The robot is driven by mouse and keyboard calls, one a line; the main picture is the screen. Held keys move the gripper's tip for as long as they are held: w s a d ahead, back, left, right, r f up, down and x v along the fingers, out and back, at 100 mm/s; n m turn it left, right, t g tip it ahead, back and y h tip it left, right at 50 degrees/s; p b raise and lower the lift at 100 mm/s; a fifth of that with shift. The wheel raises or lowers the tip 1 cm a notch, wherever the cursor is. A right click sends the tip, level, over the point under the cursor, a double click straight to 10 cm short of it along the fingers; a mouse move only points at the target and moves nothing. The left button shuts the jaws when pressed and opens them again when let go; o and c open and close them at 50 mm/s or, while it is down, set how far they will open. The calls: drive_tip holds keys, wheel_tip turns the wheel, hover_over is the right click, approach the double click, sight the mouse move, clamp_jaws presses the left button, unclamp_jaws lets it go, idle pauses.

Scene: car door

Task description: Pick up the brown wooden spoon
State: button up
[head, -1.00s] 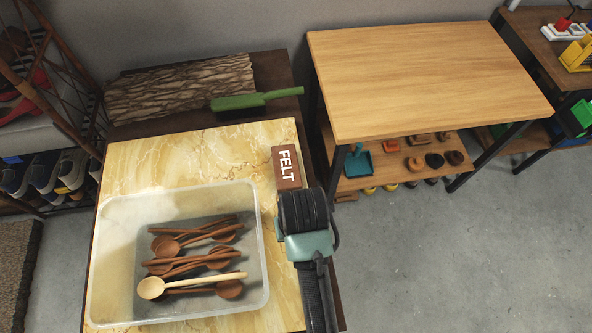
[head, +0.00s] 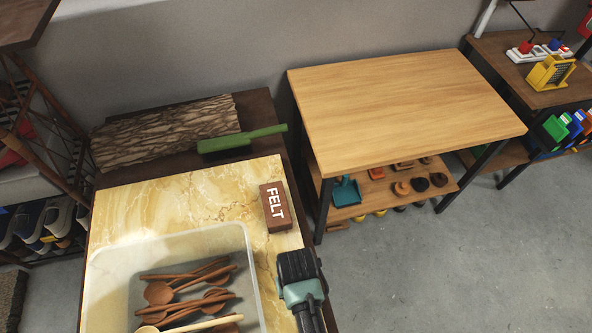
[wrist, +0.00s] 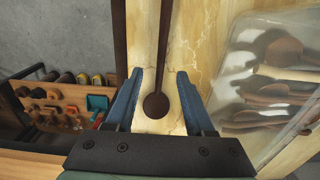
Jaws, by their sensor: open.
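A dark brown wooden spoon (wrist: 156,104) lies on the marble-patterned tabletop in the wrist view, its round bowl between my finger pads and its thin handle running to the top edge. My gripper (wrist: 160,76) is open, a blue finger on either side of the spoon, with gaps to both. How high the fingers are above the spoon is unclear. In the head view my gripper (head: 300,282) is over the table's right side, and this spoon is not visible there. A clear bin (head: 185,242) holds several brown spoons (head: 190,285) and a pale one (head: 205,325).
A brown FELT block (head: 275,206) lies just beyond my gripper. A green brush (head: 240,139) and bark board (head: 165,130) lie behind. Open floor (head: 430,260) is at right.

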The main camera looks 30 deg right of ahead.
drive_tip(key=shift+w+f, duration=0.2)
drive_tip(key=shift+f, duration=1.55)
clamp_jaws()
